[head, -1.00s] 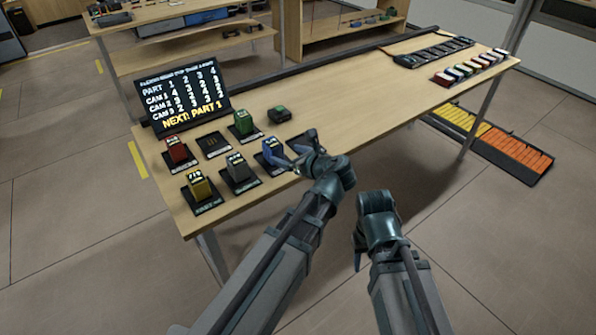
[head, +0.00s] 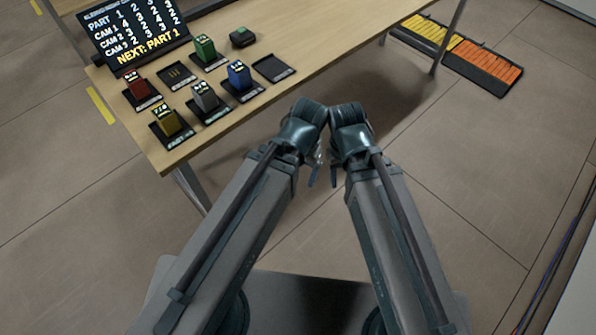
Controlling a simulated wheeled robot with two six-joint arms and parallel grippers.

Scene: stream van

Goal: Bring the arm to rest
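My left gripper (head: 318,160) hangs in front of the table's near edge, beyond its wrist, and is mostly hidden. My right gripper (head: 333,172) hangs close beside it, also largely hidden behind its wrist. The two wrists nearly touch. Finger parts show below them, over the floor, but I cannot tell the openings. Both arms are clear of the table (head: 330,22). On the table, red (head: 137,87), yellow (head: 166,121), grey (head: 205,97), green (head: 205,50) and blue (head: 239,76) blocks stand on dark pads.
A screen (head: 132,35) reading "NEXT: PART 1" stands at the table's back left. A small dark green object (head: 242,37) lies near an empty pad (head: 274,68). A tray of yellow and orange pieces (head: 459,56) lies on the floor. Floor around my arms is clear.

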